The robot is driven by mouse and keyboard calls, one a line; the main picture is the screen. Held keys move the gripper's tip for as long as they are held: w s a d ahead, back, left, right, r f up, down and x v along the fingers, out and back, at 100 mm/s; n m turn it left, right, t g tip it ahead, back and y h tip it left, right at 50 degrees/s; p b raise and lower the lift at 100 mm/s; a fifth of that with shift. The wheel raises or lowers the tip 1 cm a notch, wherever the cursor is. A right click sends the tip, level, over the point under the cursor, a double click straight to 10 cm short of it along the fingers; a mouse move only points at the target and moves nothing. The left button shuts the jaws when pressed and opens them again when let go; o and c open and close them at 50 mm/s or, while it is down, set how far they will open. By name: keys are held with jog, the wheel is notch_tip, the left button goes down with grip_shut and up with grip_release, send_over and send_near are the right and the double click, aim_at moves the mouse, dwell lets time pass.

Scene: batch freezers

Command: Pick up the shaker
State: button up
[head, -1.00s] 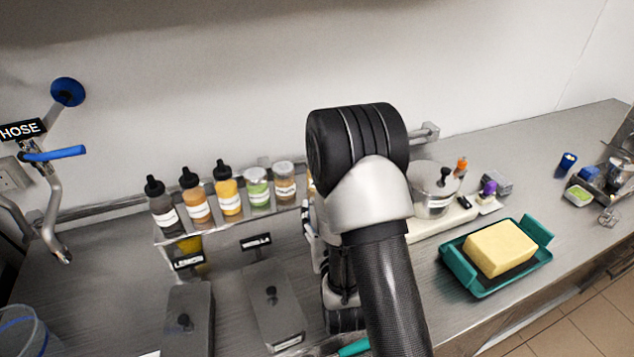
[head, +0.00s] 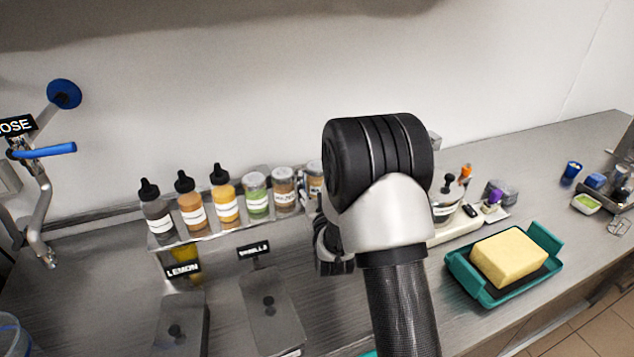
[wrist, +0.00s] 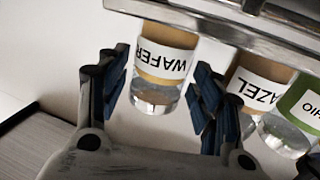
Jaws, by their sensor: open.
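Several clear shakers with white labels stand on a raised metal shelf. The one labelled WAFER (wrist: 160,68) has tan contents and sits between the two fingers of my gripper (wrist: 163,78) in the wrist view. The fingers are open, one on each side of it; I cannot tell whether either touches.
Squeeze bottles (head: 190,205) stand left of the shakers on the shelf (head: 222,232). Lidded containers (head: 272,312) sit in front, below LEMON and VANILLA signs. A yellow block lies on a teal tray (head: 550,240) at the right. The wall is close behind.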

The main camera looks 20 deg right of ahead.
jog(key=shift+x, duration=1.05)
jog(key=c, duration=0.8)
